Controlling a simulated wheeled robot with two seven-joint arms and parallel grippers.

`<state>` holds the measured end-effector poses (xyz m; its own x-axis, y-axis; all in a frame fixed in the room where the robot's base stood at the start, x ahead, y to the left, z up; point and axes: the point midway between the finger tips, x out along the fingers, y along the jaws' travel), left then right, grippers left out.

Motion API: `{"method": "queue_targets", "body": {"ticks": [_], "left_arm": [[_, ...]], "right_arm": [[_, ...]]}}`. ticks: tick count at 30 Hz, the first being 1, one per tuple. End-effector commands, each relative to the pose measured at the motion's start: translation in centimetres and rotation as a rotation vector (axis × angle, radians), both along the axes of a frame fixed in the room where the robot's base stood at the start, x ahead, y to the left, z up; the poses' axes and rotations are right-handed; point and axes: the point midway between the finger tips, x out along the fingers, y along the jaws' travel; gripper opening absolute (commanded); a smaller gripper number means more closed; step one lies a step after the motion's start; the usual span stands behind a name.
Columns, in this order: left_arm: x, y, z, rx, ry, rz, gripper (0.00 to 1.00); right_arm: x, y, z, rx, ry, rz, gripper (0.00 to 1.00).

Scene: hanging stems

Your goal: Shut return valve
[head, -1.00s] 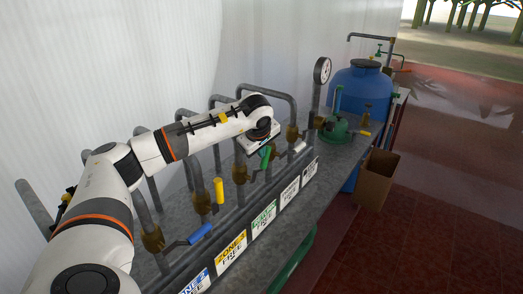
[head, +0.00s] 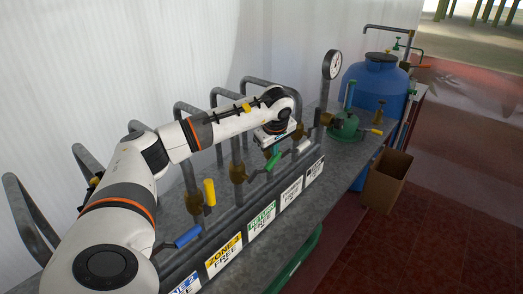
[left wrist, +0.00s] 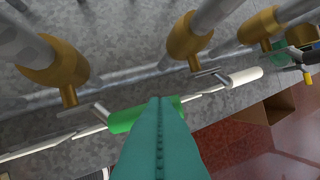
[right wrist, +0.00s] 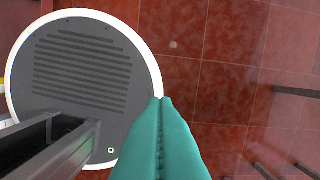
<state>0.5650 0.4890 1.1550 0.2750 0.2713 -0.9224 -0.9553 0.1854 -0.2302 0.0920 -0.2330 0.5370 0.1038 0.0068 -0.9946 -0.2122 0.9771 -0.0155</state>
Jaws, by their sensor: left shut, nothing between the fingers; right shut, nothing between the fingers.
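A row of lever valves stands on pipes along the bench. A green handle (head: 272,162) sits behind a green label (head: 262,220) whose top word I cannot read clearly. White (head: 303,146), yellow (head: 210,192) and blue (head: 188,236) handles are along the same row. My left gripper (left wrist: 159,99) is shut and empty. In the left wrist view its tips overlap the green handle (left wrist: 130,118), and I cannot tell whether they touch it. The white handle (left wrist: 246,75) lies to its right. My right gripper (right wrist: 161,100) is shut and empty above the floor.
Brass valve bodies (left wrist: 188,40) and upright pipes crowd the bench. A gauge (head: 332,64), a green device (head: 344,128), a blue tank (head: 375,85) and a brown box (head: 386,180) are at the far end. Red tiled floor (head: 450,200) is open at right.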

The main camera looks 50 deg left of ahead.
Motion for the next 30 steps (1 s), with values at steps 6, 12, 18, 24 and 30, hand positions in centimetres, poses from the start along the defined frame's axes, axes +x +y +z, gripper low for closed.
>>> {"method": "queue_targets", "body": {"ticks": [6,12,18,24,30], "left_arm": [[1.2,0.1,-1.8,0.0,0.001,-0.001,0.0],[2.1,0.1,-3.0,-0.012,0.098,0.0,0.0],[2.3,0.3,-4.1,-0.014,0.136,-0.001,0.0],[2.4,0.3,-4.7,-0.014,0.136,0.0,0.0],[2.4,0.3,-5.1,-0.015,0.139,0.0,0.0]], "right_arm": [[-1.5,-0.1,-0.4,-0.001,0.02,0.001,0.0],[-1.4,-0.2,-0.4,-0.003,0.02,0.001,0.0],[-1.0,-0.3,-0.3,-0.005,0.015,0.002,0.0],[-0.8,-0.3,-0.3,-0.005,0.011,0.002,0.0],[-0.8,-0.3,-0.3,-0.004,0.01,0.001,0.0]]}}
